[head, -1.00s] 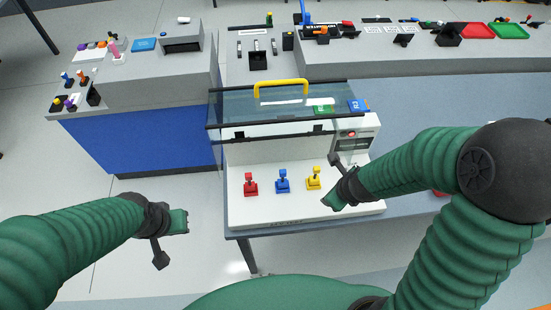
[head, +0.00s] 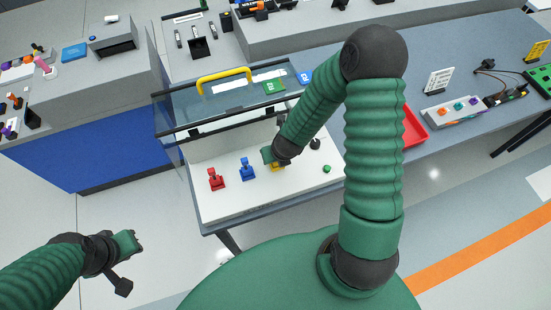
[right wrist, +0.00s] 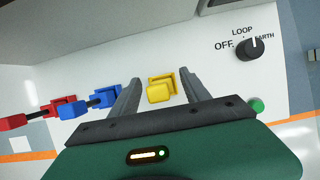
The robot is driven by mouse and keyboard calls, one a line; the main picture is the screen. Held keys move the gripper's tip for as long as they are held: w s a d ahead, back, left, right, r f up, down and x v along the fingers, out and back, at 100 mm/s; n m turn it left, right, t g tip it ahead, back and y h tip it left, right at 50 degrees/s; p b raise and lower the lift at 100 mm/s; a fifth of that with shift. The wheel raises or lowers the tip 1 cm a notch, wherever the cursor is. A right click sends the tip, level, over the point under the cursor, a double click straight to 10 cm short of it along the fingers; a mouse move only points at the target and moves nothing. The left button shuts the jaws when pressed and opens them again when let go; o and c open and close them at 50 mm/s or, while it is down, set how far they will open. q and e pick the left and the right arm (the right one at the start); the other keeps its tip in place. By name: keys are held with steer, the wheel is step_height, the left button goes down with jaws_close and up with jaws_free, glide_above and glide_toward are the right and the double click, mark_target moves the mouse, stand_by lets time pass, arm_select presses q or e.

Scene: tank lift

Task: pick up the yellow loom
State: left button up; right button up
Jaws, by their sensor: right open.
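A yellow piece (head: 278,168), which I take for the yellow loom, is on the sloped white panel (head: 232,205), to the right of a blue piece (head: 247,169) and a red piece (head: 215,179). My right gripper (head: 272,156) is over it and partly hides it in the head view. In the right wrist view the yellow piece (right wrist: 161,88) shows between the two open fingers of the right gripper (right wrist: 162,80), with a gap on each side. My left gripper (head: 132,243) is out over the floor at the left, away from the panel; its fingers are unclear.
A glass cover with a yellow handle (head: 223,76) stands behind the pieces. A knob (right wrist: 250,47) marked OFF, LOOP and EARTH and a green button (right wrist: 256,105) are right of the yellow piece. A red tray (head: 413,130) is on the table beyond my right arm.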

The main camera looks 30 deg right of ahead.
steer(key=shift+s+d, duration=0.1)
steer(key=shift+d, duration=0.15)
steer(key=shift+c, duration=1.6)
steer(key=shift+a+r, duration=0.1)
steer(key=shift+a, duration=0.3)
jaws_close()
steer(key=shift+d, duration=0.2)
